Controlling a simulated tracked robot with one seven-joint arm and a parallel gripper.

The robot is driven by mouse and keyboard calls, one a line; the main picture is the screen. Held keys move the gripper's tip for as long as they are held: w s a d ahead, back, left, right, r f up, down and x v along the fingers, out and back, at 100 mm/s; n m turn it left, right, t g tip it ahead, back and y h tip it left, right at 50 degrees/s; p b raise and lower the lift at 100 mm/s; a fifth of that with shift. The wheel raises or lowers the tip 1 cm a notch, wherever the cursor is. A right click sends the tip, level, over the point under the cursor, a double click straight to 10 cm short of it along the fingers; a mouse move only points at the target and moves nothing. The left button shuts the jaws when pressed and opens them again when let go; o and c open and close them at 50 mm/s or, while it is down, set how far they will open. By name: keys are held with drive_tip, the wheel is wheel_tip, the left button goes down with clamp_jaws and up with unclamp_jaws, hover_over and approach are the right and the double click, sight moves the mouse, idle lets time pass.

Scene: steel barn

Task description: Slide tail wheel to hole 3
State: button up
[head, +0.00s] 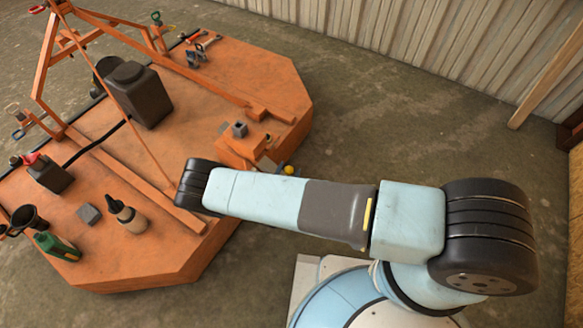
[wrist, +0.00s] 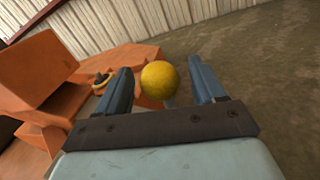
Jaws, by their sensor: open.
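A yellow ball-shaped knob (head: 289,170) shows just past my arm, at the right edge of the orange mower deck (head: 190,235). In the wrist view the yellow knob (wrist: 160,78) appears between the two blue-grey fingers of my gripper (wrist: 160,62). My gripper is open, with a gap visible on both sides of the knob. An orange block with a grey square tube (head: 239,129) stands on the deck near the knob. I cannot make out the tail wheel or any numbered holes.
In the wrist view a large orange part (wrist: 38,72) is close on the left. Bare floor lies to the right.

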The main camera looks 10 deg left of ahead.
drive_tip(key=shift+w+d, duration=0.2)
drive_tip(key=shift+w, duration=0.9)
drive_tip(key=shift+c, duration=0.2)
clamp_jaws()
